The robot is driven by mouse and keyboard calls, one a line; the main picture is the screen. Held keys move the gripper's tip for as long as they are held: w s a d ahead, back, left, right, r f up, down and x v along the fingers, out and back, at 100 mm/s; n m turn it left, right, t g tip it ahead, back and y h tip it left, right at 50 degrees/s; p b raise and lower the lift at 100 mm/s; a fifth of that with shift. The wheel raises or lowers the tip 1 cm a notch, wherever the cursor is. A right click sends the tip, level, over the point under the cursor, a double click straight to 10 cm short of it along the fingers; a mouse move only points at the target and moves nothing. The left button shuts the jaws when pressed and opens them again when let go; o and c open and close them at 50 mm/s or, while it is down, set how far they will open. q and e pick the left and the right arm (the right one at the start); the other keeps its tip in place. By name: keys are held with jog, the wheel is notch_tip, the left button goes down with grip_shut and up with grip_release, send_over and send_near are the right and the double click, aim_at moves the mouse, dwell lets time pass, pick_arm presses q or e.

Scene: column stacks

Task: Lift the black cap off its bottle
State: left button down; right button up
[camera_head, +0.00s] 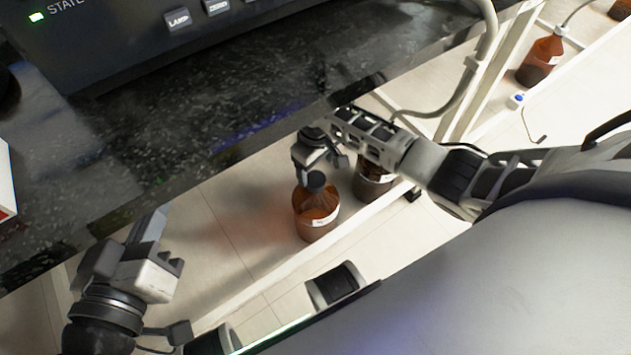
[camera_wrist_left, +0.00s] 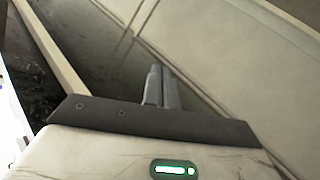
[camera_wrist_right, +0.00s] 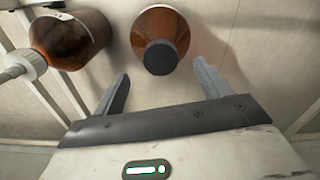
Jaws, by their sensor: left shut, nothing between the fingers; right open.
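The black cap (camera_head: 316,181) sits on a brown bottle (camera_head: 316,217) with a white label, standing upright below the dark counter. In the right wrist view the black cap (camera_wrist_right: 160,57) lies just beyond the fingertips, roughly midway between them, with the brown bottle (camera_wrist_right: 160,22) around and behind it. My right gripper (camera_head: 320,165) is open and empty, close above the cap; it also shows in the right wrist view (camera_wrist_right: 163,82). My left gripper (camera_wrist_left: 161,76) is shut and empty, away from the bottle at the lower left of the head view.
A second brown bottle (camera_head: 371,185), partly hidden by my right arm, stands right beside the capped one; its pale cap (camera_wrist_right: 25,65) shows in the right wrist view. The dark speckled counter (camera_head: 190,130) overhangs nearby. Another brown bottle (camera_head: 541,60) stands far right.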

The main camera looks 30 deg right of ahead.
aim_at(316, 178)
notch_tip(316, 178, down, 5)
jog(key=b, duration=0.3)
jog(key=shift+w, duration=0.15)
jog(key=shift+f+b, duration=0.1)
jog(key=shift+b, duration=0.25)
pick_arm(q)
jog(key=shift+w+d+r+t+h, duration=0.1)
jog(key=shift+w+r+t+h, duration=0.2)
jog(key=shift+r+t, duration=0.2)
jog(key=shift+w+d+r+t+h, duration=0.15)
jog(key=shift+r+t+h, duration=0.2)
jog(key=shift+r, duration=0.25)
pick_arm(e)
jog(key=c, duration=1)
jog(key=shift+c, duration=0.2)
